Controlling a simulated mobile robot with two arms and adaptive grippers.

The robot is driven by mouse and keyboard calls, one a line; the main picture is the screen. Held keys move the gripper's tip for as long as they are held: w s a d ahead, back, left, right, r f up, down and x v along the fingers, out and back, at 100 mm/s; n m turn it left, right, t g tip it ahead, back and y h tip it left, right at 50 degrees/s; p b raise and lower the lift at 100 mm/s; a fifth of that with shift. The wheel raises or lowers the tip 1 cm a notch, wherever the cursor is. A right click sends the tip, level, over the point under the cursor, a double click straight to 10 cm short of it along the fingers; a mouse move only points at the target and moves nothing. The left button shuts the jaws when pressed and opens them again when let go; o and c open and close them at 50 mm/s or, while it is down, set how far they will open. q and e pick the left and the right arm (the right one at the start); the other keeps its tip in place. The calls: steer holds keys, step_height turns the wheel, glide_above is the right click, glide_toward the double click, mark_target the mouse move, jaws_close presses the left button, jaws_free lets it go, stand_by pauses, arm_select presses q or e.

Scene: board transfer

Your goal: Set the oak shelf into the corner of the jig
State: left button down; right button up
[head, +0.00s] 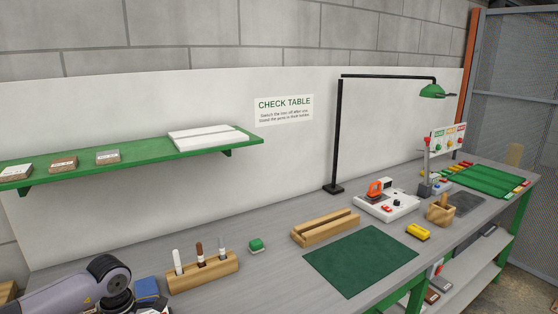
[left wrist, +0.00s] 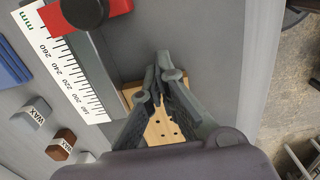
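In the left wrist view, my left gripper (left wrist: 158,75) points down with its dark fingertips close together. A pale wooden piece with several small dark holes (left wrist: 159,127) shows between the fingers, and pale wood also shows beside the left finger. It may be the oak shelf; the fingers hide much of it, and I cannot tell whether they grip it. Beside it are a grey metal bar, a white millimetre scale (left wrist: 72,68) and a red block (left wrist: 112,8), which look like part of the jig. In the head view my left arm is at the bottom left; its fingers are out of frame.
A green wall shelf (head: 130,158) hangs behind. Wax blocks (left wrist: 62,145) lie left of the scale.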

arm_select(q)
steer(key=shift+s+a, duration=0.45)
steer(key=shift+a, duration=0.25)
steer(key=shift+s+a, duration=0.4)
steer(key=shift+a, duration=0.25)
stand_by(0.8)
steer(key=shift+w+d, duration=0.35)
steer(key=shift+d, duration=0.15)
stand_by(0.8)
steer(key=shift+r+p, duration=1.8)
steer(key=shift+r, duration=1.75)
